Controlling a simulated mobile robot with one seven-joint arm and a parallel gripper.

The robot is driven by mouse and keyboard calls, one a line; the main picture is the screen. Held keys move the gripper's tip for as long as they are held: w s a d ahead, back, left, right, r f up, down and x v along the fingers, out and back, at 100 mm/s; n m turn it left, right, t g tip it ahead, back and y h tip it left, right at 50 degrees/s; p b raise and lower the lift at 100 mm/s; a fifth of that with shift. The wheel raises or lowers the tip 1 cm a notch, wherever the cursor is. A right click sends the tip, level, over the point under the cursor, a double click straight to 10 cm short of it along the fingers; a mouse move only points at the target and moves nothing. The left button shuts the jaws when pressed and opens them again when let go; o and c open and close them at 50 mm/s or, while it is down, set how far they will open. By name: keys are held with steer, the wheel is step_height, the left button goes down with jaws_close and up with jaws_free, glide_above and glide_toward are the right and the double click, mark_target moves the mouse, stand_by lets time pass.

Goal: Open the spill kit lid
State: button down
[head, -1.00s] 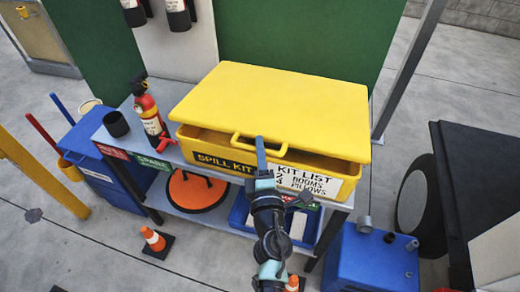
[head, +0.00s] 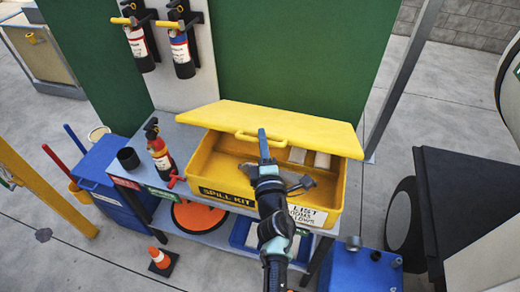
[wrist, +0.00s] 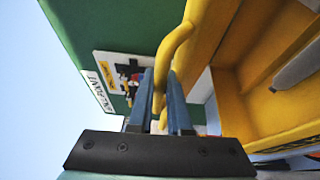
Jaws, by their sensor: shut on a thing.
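The yellow spill kit box (head: 215,172) stands on the grey bench, with "SPILL KIT" on its front. Its yellow lid (head: 290,125) is raised at the front and tilted up toward the back, so the inside shows. My gripper (head: 262,138) is at the lid's front handle (head: 243,136). In the wrist view my gripper (wrist: 161,95) has its two blue fingers on either side of the yellow handle (wrist: 172,55), shut on it. White rolls (head: 321,160) lie inside the box. My arm hides part of the box front and its interior.
A small fire extinguisher (head: 160,155) and a black cup (head: 128,158) stand left of the box. Two extinguishers (head: 181,50) hang on the panel behind. A blue container (head: 360,270) and a dark cart (head: 465,200) are at the right.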

steer(key=w+d+r+p, duration=0.3)
steer(key=w+r, duration=0.8)
steer(key=r, duration=0.1)
steer(key=shift+w+d+r, duration=0.15)
steer(key=shift+d+r, duration=0.2)
steer(key=c, duration=0.8)
jaws_free()
steer(key=shift+c, duration=0.2)
steer(key=shift+p, duration=0.3)
